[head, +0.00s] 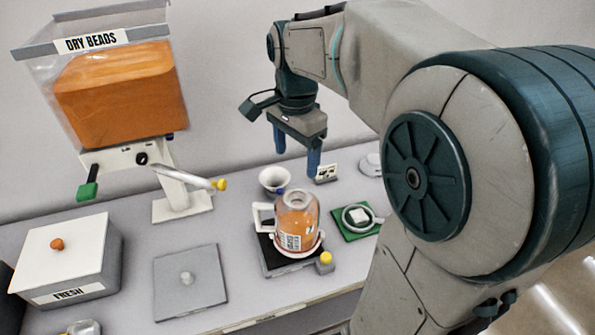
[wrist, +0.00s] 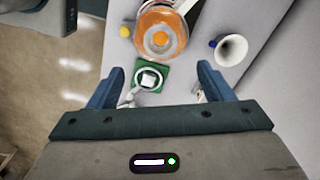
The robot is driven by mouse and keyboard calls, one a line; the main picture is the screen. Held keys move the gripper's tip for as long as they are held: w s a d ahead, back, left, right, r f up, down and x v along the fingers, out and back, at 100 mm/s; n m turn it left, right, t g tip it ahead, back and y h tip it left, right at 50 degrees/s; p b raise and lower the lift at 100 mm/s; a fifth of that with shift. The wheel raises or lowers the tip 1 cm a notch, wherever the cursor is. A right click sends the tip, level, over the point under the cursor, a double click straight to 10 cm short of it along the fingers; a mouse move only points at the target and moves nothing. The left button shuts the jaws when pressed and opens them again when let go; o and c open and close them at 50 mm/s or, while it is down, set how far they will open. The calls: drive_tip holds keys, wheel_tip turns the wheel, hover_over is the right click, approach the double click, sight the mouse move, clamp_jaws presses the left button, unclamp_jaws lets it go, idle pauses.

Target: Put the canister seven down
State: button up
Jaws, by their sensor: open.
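A clear canister (head: 297,225) with orange contents, a white handle and a label too small to read stands upright on a dark square base (head: 277,262) with a yellow knob. A pale rim shows around its foot. In the wrist view the canister (wrist: 161,35) is seen from above, beyond my fingertips. My gripper (head: 296,153) is open and empty, in the air above and behind the canister, not touching it. In the wrist view its two blue fingers (wrist: 160,80) are spread wide, with a green mat (wrist: 141,87) seen between them.
The green mat (head: 345,235) carries a white ring and block. A white funnel (head: 275,179) and small card (head: 326,174) stand behind the canister.

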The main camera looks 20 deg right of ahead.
drive_tip(key=s+f+n+t, duration=0.1)
drive_tip(key=s+f+n, duration=0.2)
drive_tip(key=s+n, duration=0.3)
drive_tip(key=s+a+f+n+t, duration=0.1)
drive_tip(key=s+f+n+t, duration=0.1)
drive_tip(key=s+n, duration=0.4)
drive_tip(key=shift+a+f+n, duration=0.25)
drive_tip(key=shift+f+n, duration=0.45)
drive_tip(key=shift+f, duration=0.15)
